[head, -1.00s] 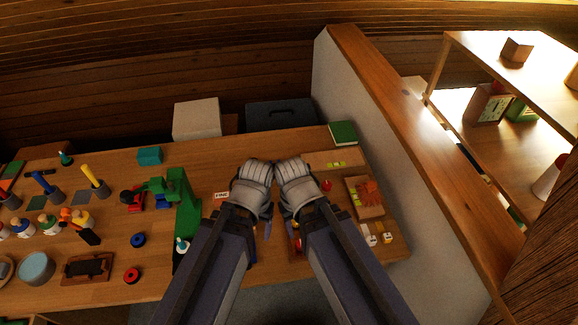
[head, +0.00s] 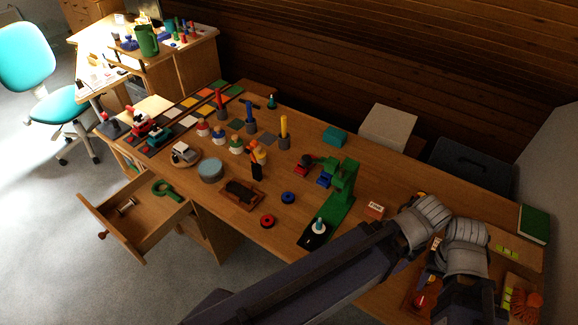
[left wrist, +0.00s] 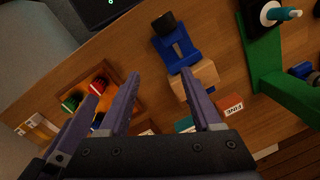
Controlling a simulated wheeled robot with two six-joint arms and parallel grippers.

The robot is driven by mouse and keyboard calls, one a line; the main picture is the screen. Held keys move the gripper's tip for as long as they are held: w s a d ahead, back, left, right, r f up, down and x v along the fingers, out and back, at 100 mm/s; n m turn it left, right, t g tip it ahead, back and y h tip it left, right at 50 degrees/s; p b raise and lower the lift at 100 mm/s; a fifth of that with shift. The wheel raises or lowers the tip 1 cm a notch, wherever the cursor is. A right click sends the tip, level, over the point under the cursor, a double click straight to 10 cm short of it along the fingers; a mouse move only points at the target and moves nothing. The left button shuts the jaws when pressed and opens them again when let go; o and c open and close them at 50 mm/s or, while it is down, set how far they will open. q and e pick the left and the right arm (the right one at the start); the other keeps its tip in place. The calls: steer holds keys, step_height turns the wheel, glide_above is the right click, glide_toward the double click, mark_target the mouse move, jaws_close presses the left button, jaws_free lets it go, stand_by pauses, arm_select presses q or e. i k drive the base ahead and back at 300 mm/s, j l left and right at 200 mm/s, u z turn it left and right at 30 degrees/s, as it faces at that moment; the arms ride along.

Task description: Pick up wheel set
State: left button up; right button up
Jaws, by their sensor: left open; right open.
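What looks like the wheel set, a small pale axle with round ends (head: 126,206), lies in the open drawer (head: 146,228) at the lower left of the head view. My left gripper (head: 428,240) is far from it, over the right part of the bench; its fingertips are mostly hidden in the head view. In the left wrist view the left jaws (left wrist: 158,82) are apart and empty. My right gripper (head: 464,255) is beside the left one, open, with its fingertips mostly hidden. No gripper touches the axle.
The bench (head: 330,225) holds a green stand (head: 341,190), a red ring (head: 267,221), a blue ring (head: 288,197) and several pegs. In the left wrist view, a blue piece with a black knob (left wrist: 174,42) is near my left jaws.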

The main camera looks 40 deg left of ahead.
mark_target(132, 201)
steer(key=u, duration=2.85)
steer(key=i+j+z, duration=0.3)
steer(key=i+j, duration=1.25)
